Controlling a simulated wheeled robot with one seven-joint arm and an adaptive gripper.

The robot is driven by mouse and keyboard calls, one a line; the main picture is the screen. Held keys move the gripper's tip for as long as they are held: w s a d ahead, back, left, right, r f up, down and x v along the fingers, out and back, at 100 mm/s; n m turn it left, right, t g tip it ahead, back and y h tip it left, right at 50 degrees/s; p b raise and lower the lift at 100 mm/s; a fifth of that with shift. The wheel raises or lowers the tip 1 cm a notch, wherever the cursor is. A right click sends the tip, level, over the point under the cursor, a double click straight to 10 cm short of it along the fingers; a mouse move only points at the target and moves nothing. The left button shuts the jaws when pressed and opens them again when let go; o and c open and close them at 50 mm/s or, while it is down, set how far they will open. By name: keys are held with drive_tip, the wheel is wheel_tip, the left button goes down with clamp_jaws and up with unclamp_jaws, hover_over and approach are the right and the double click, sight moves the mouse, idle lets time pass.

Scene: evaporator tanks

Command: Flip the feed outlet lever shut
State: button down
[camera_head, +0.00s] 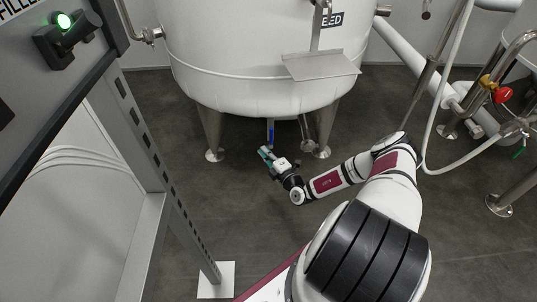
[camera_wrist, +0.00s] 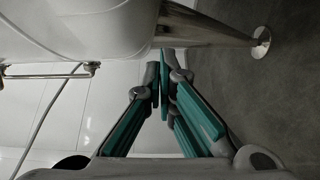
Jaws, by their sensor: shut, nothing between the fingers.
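The feed tank (camera_head: 265,45) is a big white vessel on steel legs, with a sign partly reading "EED". Under its lower edge a small blue lever handle (camera_head: 271,134) hangs down, roughly upright; I take it for the feed outlet lever. My gripper (camera_head: 264,152), with teal finger pads, is just below the blue handle in the head view. Whether they touch I cannot tell. In the wrist view my gripper's (camera_wrist: 166,76) fingers come together at the tips and hold nothing. The lever is not clearly visible there; the fingers may hide it.
A steel tank leg (camera_head: 212,135) stands left of my gripper. A steel pipe end (camera_head: 308,135) hangs to the right. A grey frame with a green-lit switch (camera_head: 66,22) is at left. Pipes with a red valve handle (camera_head: 502,95) are at right. The dark floor between is clear.

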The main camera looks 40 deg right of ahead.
sight(271, 139)
drive_tip(key=w+d+b, duration=0.3)
drive_tip(key=w+d, duration=0.1)
drive_tip(key=w, duration=0.1)
idle(0.3)
drive_tip(key=shift+d, duration=0.1)
drive_tip(key=shift+s+d+m, duration=0.1)
drive_tip(key=shift+d+m, duration=0.1)
drive_tip(key=shift+m, duration=0.1)
